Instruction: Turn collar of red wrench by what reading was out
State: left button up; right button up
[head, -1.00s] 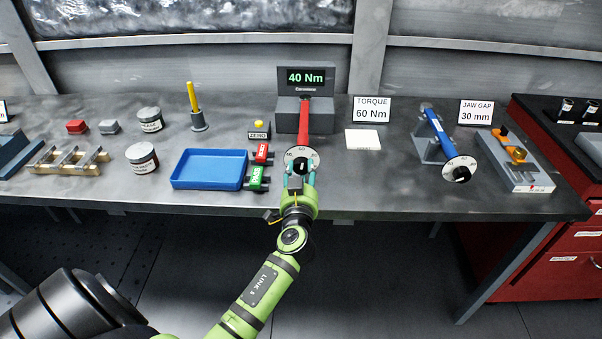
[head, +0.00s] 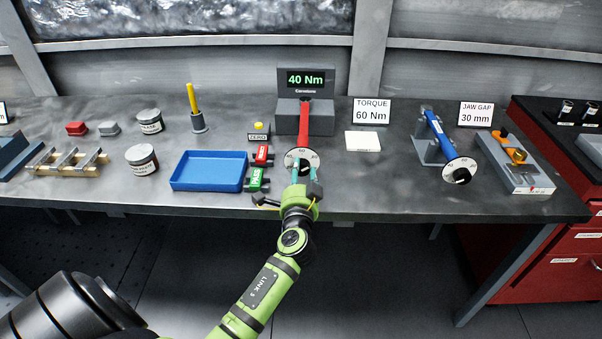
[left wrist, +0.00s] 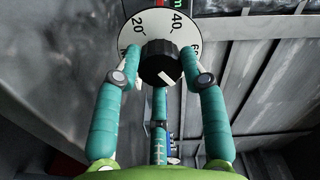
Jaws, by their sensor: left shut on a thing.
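The red wrench (head: 304,118) lies in the grey tester (head: 320,125), whose screen reads 40 Nm. Its near end carries a white dial (head: 294,155); the dial also shows in the left wrist view (left wrist: 140,25) with 20, 40 and part of 60. A black ribbed collar (left wrist: 160,60) with a white mark sits at the dial's centre. The mark points to the lower right in that view. My left gripper (head: 304,178) is shut on the collar, with fingers on either side of it. The torque card (head: 370,111) reads 60 Nm. My right gripper is not visible.
Left of the wrench are a blue tray (head: 209,184), a red tag (head: 263,155), a green PASS tag (head: 256,179) and a yellow zero button (head: 258,127). A white pad (head: 362,141) and a blue wrench (head: 436,132) are to the right. Bench space right of the dial is clear.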

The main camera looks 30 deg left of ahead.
pick_arm(q)
jog(key=shift+w+r+m, duration=0.1)
jog(key=shift+r+m, duration=0.25)
jog(key=shift+m, duration=0.05)
jog(key=o, duration=1.2)
jog(key=shift+c, duration=0.2)
jog(key=shift+f, duration=0.15)
jog(key=shift+f, duration=0.1)
jog(key=v, duration=1.2)
